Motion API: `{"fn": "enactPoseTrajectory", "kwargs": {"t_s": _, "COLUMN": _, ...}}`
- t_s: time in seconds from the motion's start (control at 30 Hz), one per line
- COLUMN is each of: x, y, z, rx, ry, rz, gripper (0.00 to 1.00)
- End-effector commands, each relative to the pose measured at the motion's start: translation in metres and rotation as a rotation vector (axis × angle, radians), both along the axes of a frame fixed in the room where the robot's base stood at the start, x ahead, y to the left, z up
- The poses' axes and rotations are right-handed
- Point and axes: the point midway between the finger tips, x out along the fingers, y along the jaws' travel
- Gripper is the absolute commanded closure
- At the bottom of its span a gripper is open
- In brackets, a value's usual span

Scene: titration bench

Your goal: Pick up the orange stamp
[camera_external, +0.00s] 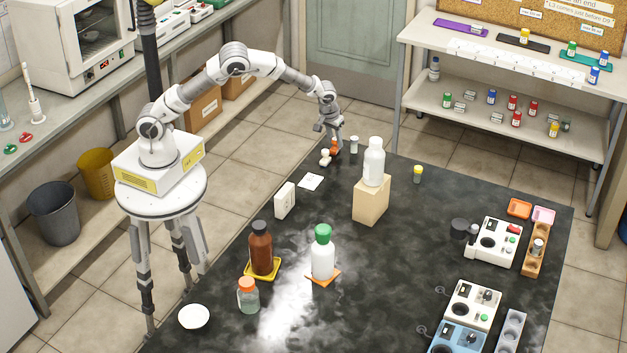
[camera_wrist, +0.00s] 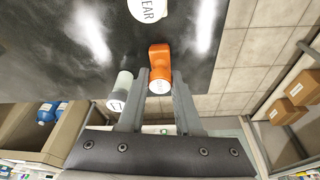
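The orange stamp (camera_external: 335,147) stands near the far left edge of the dark bench, in the external view. In the wrist view the orange stamp (camera_wrist: 160,56) lies between and just ahead of my fingertips, with its round, pale-marked end toward the camera. My gripper (camera_wrist: 161,78) is open and points down at it. In the external view my gripper (camera_external: 332,136) is right above the stamp and partly covers it. The fingers look very close to its sides; I cannot tell whether they touch it.
A white stamp (camera_external: 325,157) stands close beside it. A white card (camera_external: 311,181), a white bottle (camera_external: 374,162) on a wooden block (camera_external: 370,200) and a white box (camera_external: 285,200) are nearby.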

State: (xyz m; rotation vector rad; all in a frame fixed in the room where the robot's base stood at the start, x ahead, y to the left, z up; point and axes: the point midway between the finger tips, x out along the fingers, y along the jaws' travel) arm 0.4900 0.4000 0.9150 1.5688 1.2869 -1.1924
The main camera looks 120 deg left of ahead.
Motion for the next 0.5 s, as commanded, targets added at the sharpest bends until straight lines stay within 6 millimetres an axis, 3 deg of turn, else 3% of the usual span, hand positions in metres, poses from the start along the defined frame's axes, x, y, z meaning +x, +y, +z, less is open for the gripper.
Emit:
{"fn": "enactPoseTrajectory", "kwargs": {"t_s": 0.03, "x": 0.0001, "y": 0.0, "z": 0.0001, "rx": 0.0, "ry": 0.0, "rz": 0.0, "gripper": 0.82}}
{"fn": "enactPoseTrajectory", "kwargs": {"t_s": 0.13, "x": 0.0002, "y": -0.0002, "z": 0.0002, "rx": 0.0, "ry": 0.0, "rz": 0.0, "gripper": 1.0}}
{"fn": "enactPoseTrajectory", "kwargs": {"t_s": 0.5, "x": 0.0003, "y": 0.0, "z": 0.0009, "rx": 0.001, "ry": -0.001, "rz": 0.0, "gripper": 1.0}}
